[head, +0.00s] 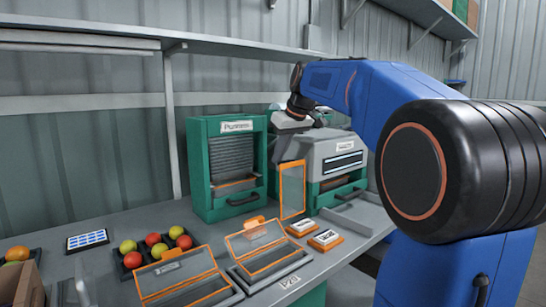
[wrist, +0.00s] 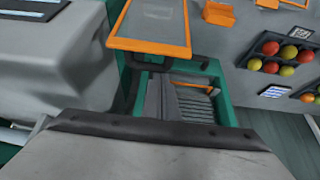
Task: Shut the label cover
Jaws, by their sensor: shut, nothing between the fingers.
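The label cover (head: 292,190), a clear panel in an orange frame, stands swung open at the left front of the grey-and-green label machine (head: 335,152). In the wrist view the cover (wrist: 150,22) shows at the top, and the machine's grey housing (wrist: 50,55) is at left. My gripper (head: 281,150) is shut and empty, above the cover and beside the machine's left side. In the wrist view the grey gripper body (wrist: 165,155) fills the bottom; its fingertips are hard to make out. I cannot tell whether it touches the cover.
A green punnet dispenser (head: 226,208) stands close on the left. Two orange-framed lids (head: 176,272) (head: 257,246) stand raised on trays in front. Orange-edged label blocks (head: 325,239) lie to the right of them. A dark tray of tomatoes (head: 122,268) is at left. A shelf (head: 100,35) runs above.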

